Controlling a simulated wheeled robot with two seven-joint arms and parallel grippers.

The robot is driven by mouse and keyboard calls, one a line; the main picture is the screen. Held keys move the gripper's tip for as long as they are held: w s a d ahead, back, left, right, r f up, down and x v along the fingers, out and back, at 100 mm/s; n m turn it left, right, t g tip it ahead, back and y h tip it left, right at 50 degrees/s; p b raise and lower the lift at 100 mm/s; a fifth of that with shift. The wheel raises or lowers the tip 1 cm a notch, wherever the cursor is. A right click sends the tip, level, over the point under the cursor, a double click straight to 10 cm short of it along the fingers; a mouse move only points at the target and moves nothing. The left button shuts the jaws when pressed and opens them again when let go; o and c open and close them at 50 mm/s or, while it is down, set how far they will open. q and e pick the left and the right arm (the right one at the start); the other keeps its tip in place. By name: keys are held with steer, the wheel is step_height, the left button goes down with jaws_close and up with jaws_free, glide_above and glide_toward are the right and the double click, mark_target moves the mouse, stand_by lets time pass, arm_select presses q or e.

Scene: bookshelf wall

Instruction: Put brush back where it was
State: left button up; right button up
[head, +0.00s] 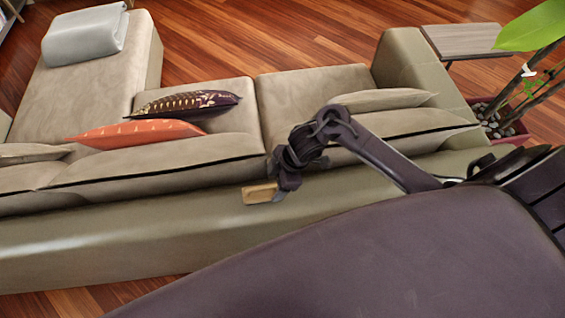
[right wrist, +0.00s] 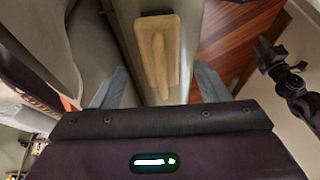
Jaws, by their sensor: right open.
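The brush (head: 258,194) is a light wooden piece with a raised handle. It lies on the top of the sofa's back, and in the right wrist view the brush (right wrist: 156,60) shows just ahead of my jaws. My right gripper (head: 277,189) is right beside the brush in the head view. In the right wrist view the right gripper (right wrist: 160,82) is open, with one grey finger to each side of the handle's near end, apart from it. My left gripper does not show in the head view. A dark arm stands at the right of the wrist view; its jaws cannot be made out.
The beige sofa (head: 100,250) has an orange cushion (head: 135,133), a dark patterned cushion (head: 188,103) and a folded grey blanket (head: 85,36). A side table (head: 465,40) and a potted plant (head: 505,125) stand at the right. Open wooden floor lies beyond.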

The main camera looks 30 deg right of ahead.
steer(key=v, duration=0.7)
steer(key=shift+f, duration=0.1)
